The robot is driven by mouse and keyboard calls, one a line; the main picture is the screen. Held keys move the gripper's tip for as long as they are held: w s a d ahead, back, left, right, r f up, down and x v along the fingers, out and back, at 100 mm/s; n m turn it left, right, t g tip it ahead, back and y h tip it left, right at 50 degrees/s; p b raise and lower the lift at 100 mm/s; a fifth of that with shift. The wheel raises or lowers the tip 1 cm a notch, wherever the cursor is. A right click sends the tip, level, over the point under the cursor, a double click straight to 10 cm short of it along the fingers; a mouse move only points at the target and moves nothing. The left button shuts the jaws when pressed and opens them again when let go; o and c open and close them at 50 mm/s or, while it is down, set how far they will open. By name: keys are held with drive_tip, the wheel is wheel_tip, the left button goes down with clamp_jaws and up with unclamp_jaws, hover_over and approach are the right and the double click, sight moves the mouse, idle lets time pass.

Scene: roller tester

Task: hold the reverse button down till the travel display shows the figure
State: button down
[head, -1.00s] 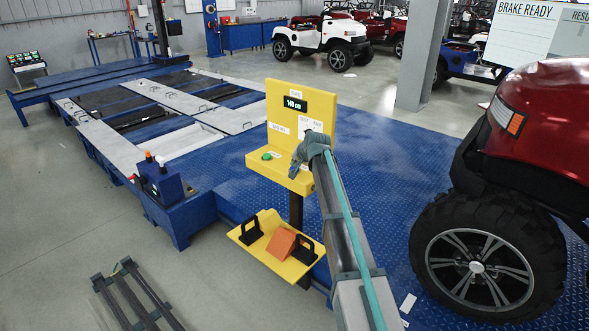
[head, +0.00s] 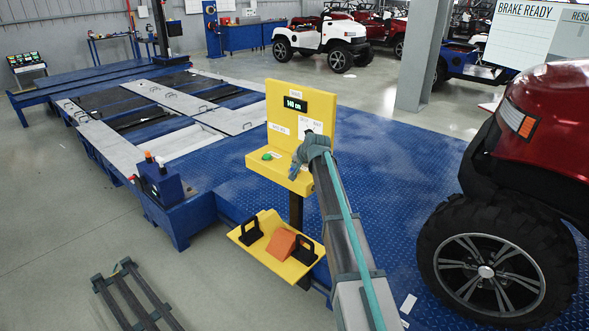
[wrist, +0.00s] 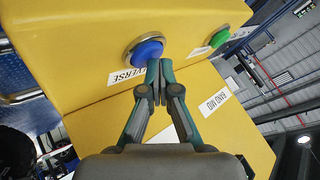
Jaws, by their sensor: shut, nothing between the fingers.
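The blue button (wrist: 146,50) with the label REVERSE beside it sits in a metal ring on the yellow console (wrist: 85,35). My gripper (wrist: 160,68) is shut and empty, its fingertips at the button's edge, seemingly touching it. How far the button is pressed I cannot tell. In the head view my gripper (head: 297,171) covers the right side of the console's shelf and hides the blue button. The travel display (head: 295,104) on the yellow upright panel reads about 140 cm; its last digit is unclear. The red vehicle (head: 550,145) stands at the right.
A green button (head: 268,156) is on the same shelf, left of my gripper; it also shows in the wrist view (wrist: 220,38). A lower yellow tray (head: 262,255) holds an orange wedge (head: 281,243) and black handles. A board (head: 530,25) reads BRAKE READY.

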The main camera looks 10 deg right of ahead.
drive_tip(key=shift+r, duration=0.1)
drive_tip(key=shift+r+p, duration=0.4)
drive_tip(key=shift+r, duration=0.35)
drive_tip(key=shift+r, duration=0.1)
drive_tip(key=shift+r+p, duration=1.15)
drive_tip(key=shift+r, duration=1.3)
